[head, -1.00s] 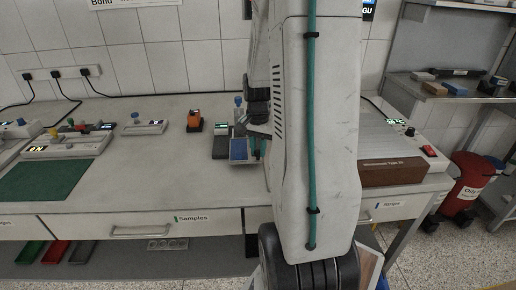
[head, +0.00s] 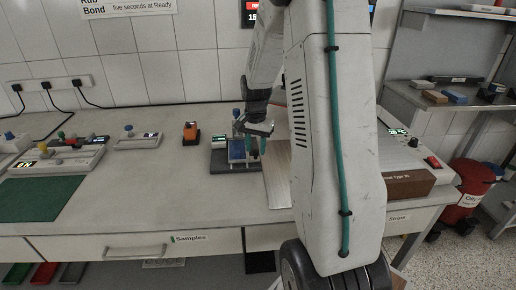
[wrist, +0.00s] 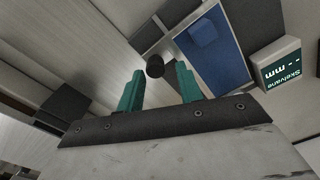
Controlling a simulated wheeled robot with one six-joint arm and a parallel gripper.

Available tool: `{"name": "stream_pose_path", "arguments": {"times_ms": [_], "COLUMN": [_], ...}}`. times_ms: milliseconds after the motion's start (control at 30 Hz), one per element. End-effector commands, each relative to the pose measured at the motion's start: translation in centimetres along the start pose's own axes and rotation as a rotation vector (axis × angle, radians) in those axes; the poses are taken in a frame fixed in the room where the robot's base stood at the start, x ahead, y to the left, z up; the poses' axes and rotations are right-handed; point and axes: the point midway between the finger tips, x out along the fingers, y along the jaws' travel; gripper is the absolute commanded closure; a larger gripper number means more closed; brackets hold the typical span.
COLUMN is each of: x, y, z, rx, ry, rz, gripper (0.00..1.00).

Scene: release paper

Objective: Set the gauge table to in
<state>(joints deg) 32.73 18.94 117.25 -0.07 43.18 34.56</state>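The gauge (head: 222,158) stands on the bench in the head view, with a dark base, a blue-topped post and a blue plate (head: 237,149). The wrist view shows the blue plate (wrist: 215,52) in a pale frame, beside the gauge's display box (wrist: 284,66) reading "Skelvane" and "- - mm". A dark round knob (wrist: 155,67) shows between the tips of my gripper (wrist: 158,80). My gripper's two teal fingers are apart, with nothing visibly clamped. In the head view my gripper (head: 252,142) is at the gauge's right side and partly covers it. I cannot tell whether the fingers touch the knob.
An orange device (head: 191,133) and a small instrument (head: 138,138) stand left of the gauge. A green mat (head: 40,198) lies at far left. A brown box (head: 408,184) is at right, partly behind my arm. The bench front left of centre is clear.

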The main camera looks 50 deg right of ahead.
Motion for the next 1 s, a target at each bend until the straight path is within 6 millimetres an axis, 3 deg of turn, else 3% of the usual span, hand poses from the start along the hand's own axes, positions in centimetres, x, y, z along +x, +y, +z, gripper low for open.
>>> {"name": "stream_pose_path", "arguments": {"times_ms": [367,733,1000], "x": [-0.4,-6.2,-7.7], "y": [0.1,0.1,0.1], "z": [0.3,0.1,0.1], "rx": [-0.001,0.0,0.001], "ry": [-0.006,-0.004,-0.005], "rz": [0.004,0.002,0.003], "gripper": [0.58,0.58,0.58]}}
